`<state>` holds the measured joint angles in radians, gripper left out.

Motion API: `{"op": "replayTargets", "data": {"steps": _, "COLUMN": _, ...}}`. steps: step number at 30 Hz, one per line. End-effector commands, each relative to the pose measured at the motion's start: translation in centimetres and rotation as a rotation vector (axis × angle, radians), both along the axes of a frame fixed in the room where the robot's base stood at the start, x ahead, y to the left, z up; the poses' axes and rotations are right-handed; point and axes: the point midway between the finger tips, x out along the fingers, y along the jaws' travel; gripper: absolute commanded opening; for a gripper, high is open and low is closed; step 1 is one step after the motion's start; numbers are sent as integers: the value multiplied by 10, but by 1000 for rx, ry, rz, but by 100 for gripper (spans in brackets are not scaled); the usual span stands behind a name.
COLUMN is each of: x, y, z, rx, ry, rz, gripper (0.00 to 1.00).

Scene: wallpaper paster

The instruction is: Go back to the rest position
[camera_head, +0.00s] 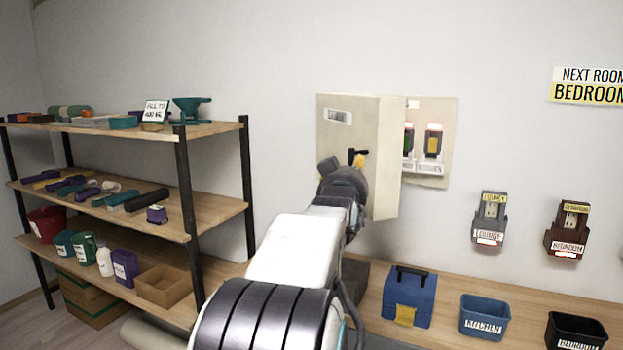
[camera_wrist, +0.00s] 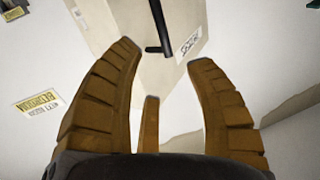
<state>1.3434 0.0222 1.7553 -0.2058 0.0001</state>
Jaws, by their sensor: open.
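My gripper (camera_wrist: 150,85) is open in the wrist view, with its brown ribbed fingers spread and nothing between them. Beyond the fingertips is the beige cabinet door (camera_wrist: 125,25) with its black handle (camera_wrist: 158,35). In the head view my arm reaches up toward that door (camera_head: 350,115), which stands swung open from the wall cabinet. A bit of yellow-brown finger (camera_head: 360,160) shows beside the black handle (camera_head: 352,155). I cannot tell from the head view whether it touches the door; in the wrist view the handle lies just ahead of the fingers.
The open cabinet (camera_head: 450,150) holds devices. A shelf rack (camera_head: 185,210) with tools and pots stands left. On the bench are a blue toolbox (camera_head: 425,290), a blue bin (camera_head: 485,315) and a black bin (camera_head: 577,328). Two wall units (camera_head: 490,222) (camera_head: 568,230) hang right.

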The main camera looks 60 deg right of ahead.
Motion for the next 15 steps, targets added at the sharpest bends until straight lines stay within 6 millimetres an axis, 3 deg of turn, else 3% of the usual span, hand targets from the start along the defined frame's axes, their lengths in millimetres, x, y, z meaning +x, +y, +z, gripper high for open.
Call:
{"op": "replayTargets", "data": {"steps": 11, "x": 0, "y": 0, "z": 0, "rx": 2, "ry": 0, "rz": 0, "gripper": 50}}
{"op": "replayTargets", "data": {"steps": 15, "x": 0, "y": 0, "z": -12, "rx": 48, "ry": 12, "rz": 0, "gripper": 50}}
